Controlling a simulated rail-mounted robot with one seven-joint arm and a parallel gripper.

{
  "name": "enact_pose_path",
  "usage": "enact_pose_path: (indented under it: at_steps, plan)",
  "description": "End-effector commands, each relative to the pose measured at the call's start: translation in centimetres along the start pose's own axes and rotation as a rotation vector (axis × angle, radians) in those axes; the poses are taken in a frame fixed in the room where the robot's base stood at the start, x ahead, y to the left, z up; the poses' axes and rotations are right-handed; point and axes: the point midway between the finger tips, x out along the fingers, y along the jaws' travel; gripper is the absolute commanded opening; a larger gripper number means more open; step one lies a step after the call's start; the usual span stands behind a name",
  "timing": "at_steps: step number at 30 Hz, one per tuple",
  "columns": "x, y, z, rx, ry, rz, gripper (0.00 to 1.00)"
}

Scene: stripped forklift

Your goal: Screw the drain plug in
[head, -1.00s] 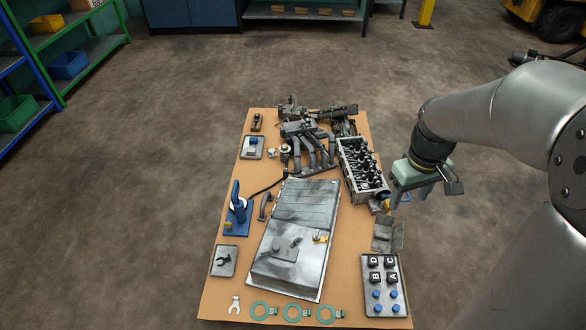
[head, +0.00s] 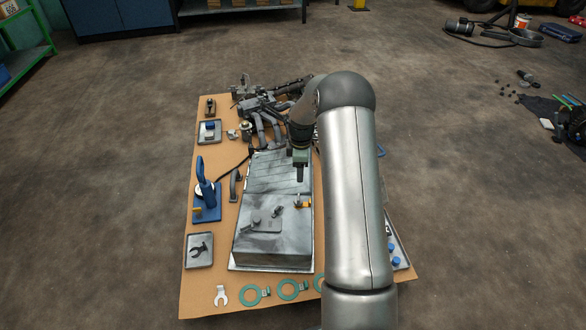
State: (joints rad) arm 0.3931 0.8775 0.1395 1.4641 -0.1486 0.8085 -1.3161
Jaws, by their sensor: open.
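A grey metal pan (head: 265,222) lies on the tan-topped table. A small yellow-orange piece (head: 303,202) sits on its right side; it looks like the drain plug with its fitting, but it is too small to tell how it is seated. A flat dark grey part (head: 263,222) lies on the pan's lower half. My gripper (head: 300,178) points down over the right side of the pan, slightly beyond the yellow-orange piece in the picture and apart from it. It is open, seen edge-on, and holds nothing visible.
My arm hides the table's right side, including most of the cylinder head and lettered tray. Engine parts (head: 265,110) crowd the far end. A blue tool on a stand (head: 206,190) is at left.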

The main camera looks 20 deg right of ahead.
Motion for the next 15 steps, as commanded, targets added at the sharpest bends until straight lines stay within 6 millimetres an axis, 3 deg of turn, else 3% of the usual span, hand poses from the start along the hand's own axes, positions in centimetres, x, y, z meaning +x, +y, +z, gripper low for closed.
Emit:
enact_pose_path:
  at_steps: [15]
  plan:
    - [10.7,-0.1,-0.1,0.000,-0.001,-0.003,0.58]
